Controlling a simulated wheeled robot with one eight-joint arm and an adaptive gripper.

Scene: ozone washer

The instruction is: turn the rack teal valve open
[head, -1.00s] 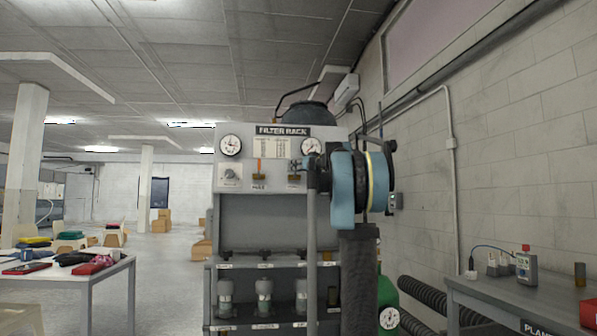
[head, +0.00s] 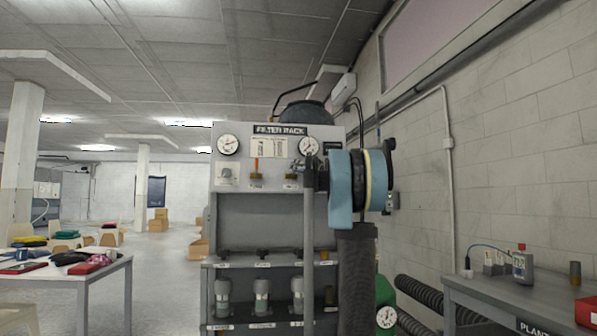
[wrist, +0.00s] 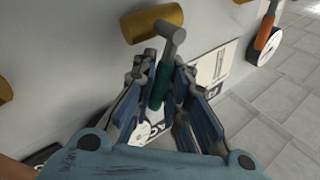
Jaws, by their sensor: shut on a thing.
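The teal valve handle (wrist: 160,84) is a teal grip on a grey metal stem, joined to a brass valve body (wrist: 155,22) on the rack panel. My gripper (wrist: 160,72) has its fingers on both sides of the teal grip and is shut on it. In the wrist view the handle points downward from the brass body, roughly parallel to the orange lever. In the head view my gripper (head: 300,167) is at the right part of the filter rack (head: 262,215), at the brass body (head: 291,181); the teal grip is not clearly visible there.
An orange-handled valve (head: 256,165) sits left of my gripper on the same panel. Gauges (head: 228,145) and (head: 309,147) are above. Capped canisters (head: 262,290) stand on the lower shelf. A bench (head: 500,300) stands at the right, a table (head: 100,285) at the left.

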